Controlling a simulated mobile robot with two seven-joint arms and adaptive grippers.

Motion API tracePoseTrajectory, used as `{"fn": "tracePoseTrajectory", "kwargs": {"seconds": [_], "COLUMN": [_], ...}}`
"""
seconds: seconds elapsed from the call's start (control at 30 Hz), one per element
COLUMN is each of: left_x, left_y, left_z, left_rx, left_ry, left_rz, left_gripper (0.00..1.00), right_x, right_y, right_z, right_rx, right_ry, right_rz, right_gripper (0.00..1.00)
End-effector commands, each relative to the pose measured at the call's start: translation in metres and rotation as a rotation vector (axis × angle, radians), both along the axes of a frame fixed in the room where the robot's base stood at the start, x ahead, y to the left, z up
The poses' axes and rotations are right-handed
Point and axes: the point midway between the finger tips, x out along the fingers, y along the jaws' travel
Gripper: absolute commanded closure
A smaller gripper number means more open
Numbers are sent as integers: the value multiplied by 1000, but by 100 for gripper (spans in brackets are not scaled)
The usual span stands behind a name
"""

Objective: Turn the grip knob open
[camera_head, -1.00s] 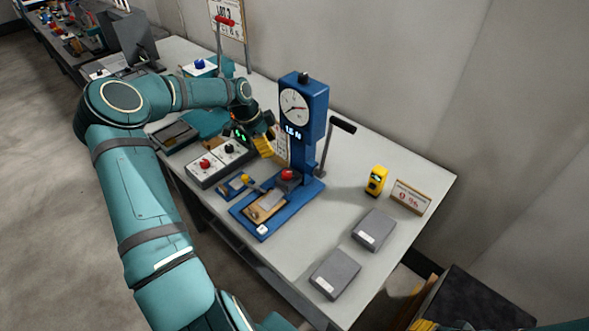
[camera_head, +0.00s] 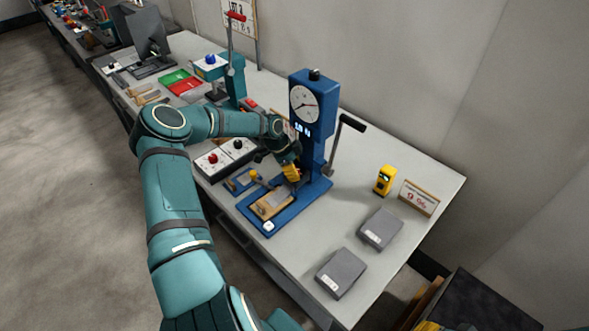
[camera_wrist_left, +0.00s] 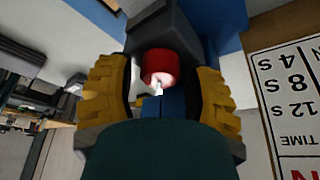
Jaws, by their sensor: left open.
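The red grip knob (camera_wrist_left: 158,66) sits on a dark grey block of the blue tester. In the left wrist view it lies between the two yellow fingers of my open left gripper (camera_wrist_left: 160,98), near their tips. I see a gap on each side, so the fingers do not appear to press on it. In the head view my left gripper (camera_head: 291,172) is at the foot of the blue tester (camera_head: 305,150) and hides the knob. A yellow piece at the bottom edge of the head view may be my right gripper (camera_head: 428,326), mostly cut off.
The tester has a round dial (camera_head: 304,104) and a black-handled lever (camera_head: 345,130) on its right. A box with red and black knobs (camera_head: 226,157) stands to the left. A yellow device (camera_head: 384,180), a sign (camera_head: 418,198) and grey boxes (camera_head: 379,230) are on the right.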

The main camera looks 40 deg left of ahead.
Motion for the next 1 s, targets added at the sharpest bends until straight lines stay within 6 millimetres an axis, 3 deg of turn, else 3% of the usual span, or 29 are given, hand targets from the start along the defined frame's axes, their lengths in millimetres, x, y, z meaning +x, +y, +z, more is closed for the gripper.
{"fn": "tracePoseTrajectory", "kwargs": {"seconds": [0.2,0.33,0.37,0.77,1.0], "left_x": [0,0,0,0,0], "left_y": [0,0,0,-1,-1], "left_z": [0,0,0,0,-1], "left_rx": [0,0,0,-1,2], "left_ry": [0,0,0,0,-1], "left_rz": [0,0,0,19,129], "left_gripper": [49,94,100,100,100], "right_x": [0,0,0,0,0], "right_y": [0,0,0,0,0], "right_z": [0,0,0,-2,-10], "right_rx": [0,0,0,0,-1], "right_ry": [0,0,0,0,0], "right_rz": [0,0,0,0,0], "right_gripper": [59,59,59,59,59]}}
